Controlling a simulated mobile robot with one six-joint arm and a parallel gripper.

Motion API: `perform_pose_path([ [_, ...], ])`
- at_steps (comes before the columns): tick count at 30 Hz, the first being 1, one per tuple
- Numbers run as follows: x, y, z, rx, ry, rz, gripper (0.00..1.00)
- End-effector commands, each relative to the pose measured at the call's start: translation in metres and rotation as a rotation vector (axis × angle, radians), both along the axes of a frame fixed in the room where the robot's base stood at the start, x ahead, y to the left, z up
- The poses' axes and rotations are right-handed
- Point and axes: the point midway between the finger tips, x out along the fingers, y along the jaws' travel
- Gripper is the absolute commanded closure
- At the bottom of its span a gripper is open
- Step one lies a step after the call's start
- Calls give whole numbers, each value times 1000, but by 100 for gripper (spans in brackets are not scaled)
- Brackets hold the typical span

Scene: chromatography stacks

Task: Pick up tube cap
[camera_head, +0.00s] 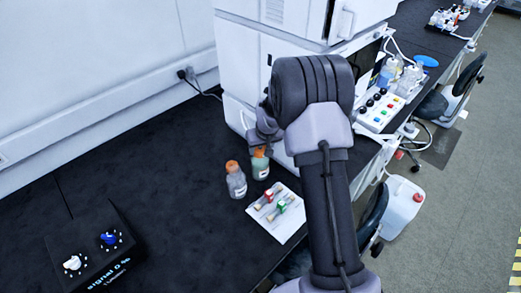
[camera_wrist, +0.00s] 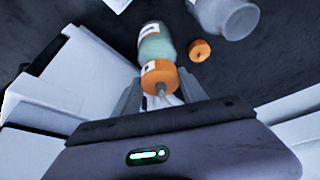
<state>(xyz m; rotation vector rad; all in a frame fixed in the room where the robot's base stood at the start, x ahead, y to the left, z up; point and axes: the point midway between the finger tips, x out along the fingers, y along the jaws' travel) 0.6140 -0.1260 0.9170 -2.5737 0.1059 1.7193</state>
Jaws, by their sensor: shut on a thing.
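The tube cap (camera_wrist: 159,73) is orange with a short grey stub on top, between the fingers of my gripper (camera_wrist: 158,92). My gripper is shut on it. The green bottle (camera_wrist: 155,43) lies directly beyond the cap, in line with it; I cannot tell whether the cap is still seated on its neck. In the head view my gripper (camera_head: 262,143) is over the green bottle (camera_head: 261,167), and its orange top (camera_head: 259,152) shows just below the fingers. My arm hides part of the gripper.
A white tray (camera_head: 283,226) with small coloured items is in front. A black control box (camera_head: 95,250) is at lower left. The white instrument (camera_head: 240,60) stands behind. Bench between is clear.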

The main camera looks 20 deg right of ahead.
Motion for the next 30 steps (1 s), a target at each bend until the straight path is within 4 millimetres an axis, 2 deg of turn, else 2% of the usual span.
perform_pose_path([
  [1, 0, 0, 11, 0, -1, -1, 93],
  [4, 0, -1, 28, 0, -2, -1, 93],
  [18, -94, -79, 32, 1, -1, -6, 93],
  [22, -112, -93, 34, 1, 0, -4, 93],
  [26, -120, -99, 36, 1, 1, -1, 93],
  [29, -115, -88, 37, 4, 4, 7, 93],
  [30, -110, -77, 38, 6, 8, 11, 93],
])
